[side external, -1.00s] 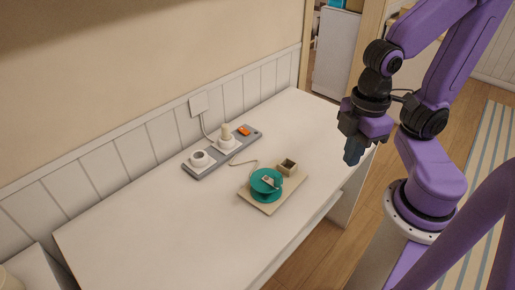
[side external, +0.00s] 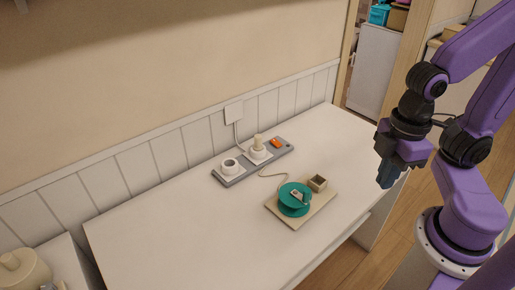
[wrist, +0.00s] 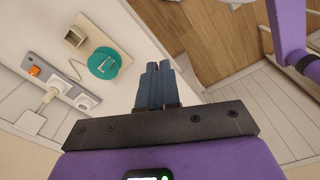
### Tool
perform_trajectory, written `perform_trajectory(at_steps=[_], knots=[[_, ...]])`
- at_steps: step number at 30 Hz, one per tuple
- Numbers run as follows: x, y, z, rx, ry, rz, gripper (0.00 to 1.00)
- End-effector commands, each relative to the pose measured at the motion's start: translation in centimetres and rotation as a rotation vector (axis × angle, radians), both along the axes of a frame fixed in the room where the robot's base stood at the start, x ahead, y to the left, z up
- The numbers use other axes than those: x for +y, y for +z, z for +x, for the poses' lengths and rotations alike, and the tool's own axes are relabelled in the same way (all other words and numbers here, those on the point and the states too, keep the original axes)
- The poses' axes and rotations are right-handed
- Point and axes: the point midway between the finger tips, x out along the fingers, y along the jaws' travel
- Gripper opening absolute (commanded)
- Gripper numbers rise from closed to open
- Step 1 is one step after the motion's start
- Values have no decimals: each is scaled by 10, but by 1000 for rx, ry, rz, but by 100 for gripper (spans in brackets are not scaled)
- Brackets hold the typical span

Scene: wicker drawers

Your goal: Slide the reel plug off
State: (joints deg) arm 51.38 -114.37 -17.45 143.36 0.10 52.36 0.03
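A teal reel (side external: 294,204) sits on a beige board (side external: 292,222), with a small pale piece (side external: 298,194) on top. It also shows in the wrist view (wrist: 104,63). A thin cord (side external: 272,176) runs from the reel to the grey power strip (side external: 232,178). A cream plug (side external: 258,142) stands upright in a white socket on the strip; it shows in the wrist view too (wrist: 49,96). I cannot tell exactly where the cord joins it. My gripper (side external: 386,184) hangs near the table's right end, well away from reel and plug. Its fingers (wrist: 159,68) look shut and empty.
An empty round socket (side external: 230,166) and an orange switch (side external: 277,143) are on the strip. A small open box (side external: 318,183) stands on the board. The strip lies near the panelled wall. The white table (side external: 165,225) is clear at left and right.

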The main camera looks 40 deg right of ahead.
Motion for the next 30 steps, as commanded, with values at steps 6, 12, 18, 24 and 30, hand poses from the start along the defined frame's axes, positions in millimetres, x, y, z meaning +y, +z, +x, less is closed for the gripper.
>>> perform_trajectory(at_steps=[6,12,18,24,30], knots=[[12,5,19,-5,20,-5,58],[44,17,80,-18,90,-23,58],[67,23,152,-29,171,-46,58],[77,23,226,-33,252,-75,58],[71,16,299,-29,329,-103,58]])
